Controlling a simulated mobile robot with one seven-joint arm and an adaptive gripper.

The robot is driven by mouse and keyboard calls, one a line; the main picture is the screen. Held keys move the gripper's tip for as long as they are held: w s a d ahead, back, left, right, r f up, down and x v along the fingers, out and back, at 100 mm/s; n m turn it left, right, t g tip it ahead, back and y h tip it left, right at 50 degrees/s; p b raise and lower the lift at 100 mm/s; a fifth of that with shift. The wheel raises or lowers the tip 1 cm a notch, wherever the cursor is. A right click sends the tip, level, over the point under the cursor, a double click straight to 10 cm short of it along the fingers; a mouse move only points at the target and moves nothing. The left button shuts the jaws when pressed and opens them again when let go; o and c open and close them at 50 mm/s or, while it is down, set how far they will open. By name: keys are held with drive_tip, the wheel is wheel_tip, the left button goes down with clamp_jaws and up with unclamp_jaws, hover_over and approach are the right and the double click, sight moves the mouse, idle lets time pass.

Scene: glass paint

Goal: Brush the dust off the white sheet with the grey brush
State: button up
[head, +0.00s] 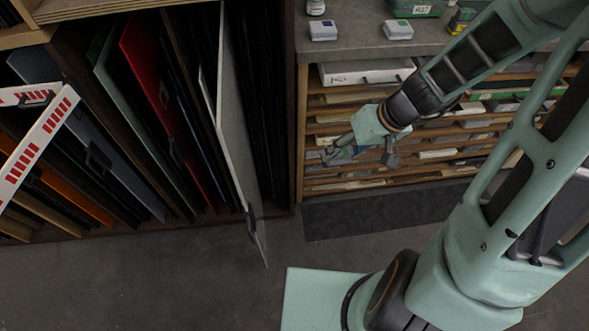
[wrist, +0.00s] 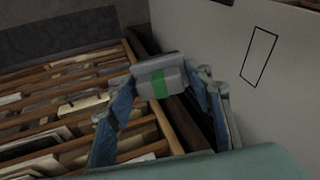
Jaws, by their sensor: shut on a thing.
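The white sheet (head: 232,135) stands on edge in the vertical rack, its front edge jutting out toward the floor. In the wrist view its face (wrist: 285,90) fills the right side and bears a thin black outlined four-sided patch; I cannot make out dust on it. My gripper (wrist: 160,88) is shut on the grey brush (wrist: 158,72), a grey block with a green band held between the blue-padded fingers. In the head view my gripper (head: 360,155) is right of the sheet, before the drawer shelves, and the brush is hard to make out. The brush looks apart from the sheet.
Slatted shelves (head: 440,170) with flat packs stand behind my gripper, under a grey counter (head: 350,45) bearing small boxes. Coloured panels, one red (head: 150,75), fill the rack left of the sheet. Red-striped white bars (head: 38,143) are at far left.

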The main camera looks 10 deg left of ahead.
drive_tip(key=s+a+f+n+g+y+b, duration=0.2)
drive_tip(key=a+f+n+y+b, duration=0.35)
drive_tip(key=f+b, duration=0.35)
drive_tip(key=w+a+n+g+y+b, duration=0.2)
drive_tip(key=a+g+y+b, duration=0.2)
drive_tip(key=a+y+b, duration=0.3)
drive_tip(key=shift+w+a+f+b, duration=0.4)
drive_tip(key=shift+a+b, duration=2.1)
drive_tip(key=shift+b, duration=1.6)
drive_tip(key=shift+y+x, duration=0.25)
drive_tip(key=shift+x, duration=0.7)
drive_tip(key=w, duration=0.2)
drive_tip(key=w+a+b, duration=0.1)
drive_tip(key=w, duration=0.1)
drive_tip(key=shift+b, duration=0.3)
drive_tip(key=shift+s, duration=0.1)
